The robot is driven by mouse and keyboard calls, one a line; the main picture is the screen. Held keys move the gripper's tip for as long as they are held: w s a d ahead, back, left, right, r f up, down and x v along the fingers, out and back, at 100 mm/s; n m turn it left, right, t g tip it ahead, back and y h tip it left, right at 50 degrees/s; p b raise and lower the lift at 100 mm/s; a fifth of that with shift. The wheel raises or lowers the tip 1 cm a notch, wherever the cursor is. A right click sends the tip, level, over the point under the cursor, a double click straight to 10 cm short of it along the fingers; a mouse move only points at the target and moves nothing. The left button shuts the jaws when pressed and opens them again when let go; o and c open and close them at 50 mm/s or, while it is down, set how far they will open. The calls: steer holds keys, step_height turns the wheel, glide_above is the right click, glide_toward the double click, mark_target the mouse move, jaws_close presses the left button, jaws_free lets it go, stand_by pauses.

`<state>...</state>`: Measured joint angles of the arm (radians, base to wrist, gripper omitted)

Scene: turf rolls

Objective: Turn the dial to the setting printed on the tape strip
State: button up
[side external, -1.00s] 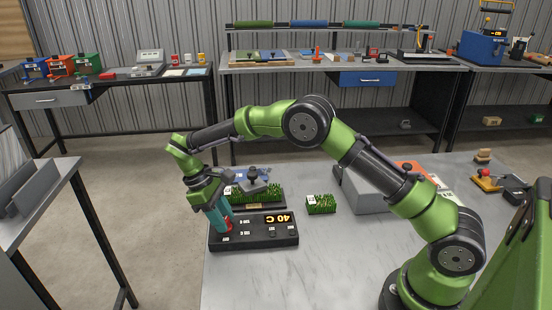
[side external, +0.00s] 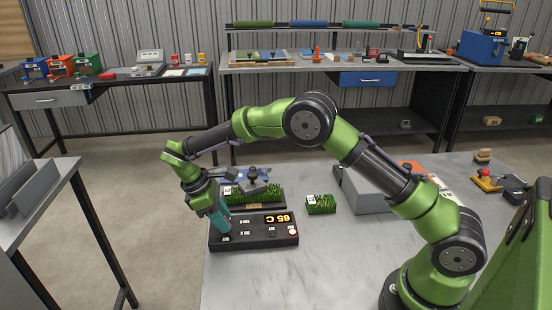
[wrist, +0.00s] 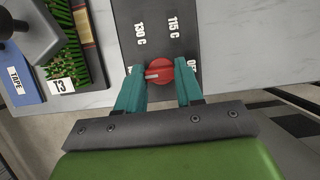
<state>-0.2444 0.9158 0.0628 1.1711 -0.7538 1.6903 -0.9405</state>
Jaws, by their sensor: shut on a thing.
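The red round dial (wrist: 159,71) sits on the dark control box (side external: 262,241). My gripper (side external: 226,232) points down at the box's left end; its teal fingers are closed on the dial from both sides in the wrist view. A pale line on the dial points left in that view. Labels 130 C (wrist: 140,34) and 115 C (wrist: 173,28) show; OFF is partly covered by a finger. The box's lit display (side external: 285,218) appears upside down and seems to read 65 C. I cannot make out print on any tape strip.
A small turf block (side external: 321,204) stands right. A grey case (side external: 368,193) is farther right.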

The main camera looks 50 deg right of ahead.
steer(key=o, duration=1)
steer(key=shift+o, duration=0.2)
steer(key=v, duration=1.2)
steer(key=shift+d, duration=0.15)
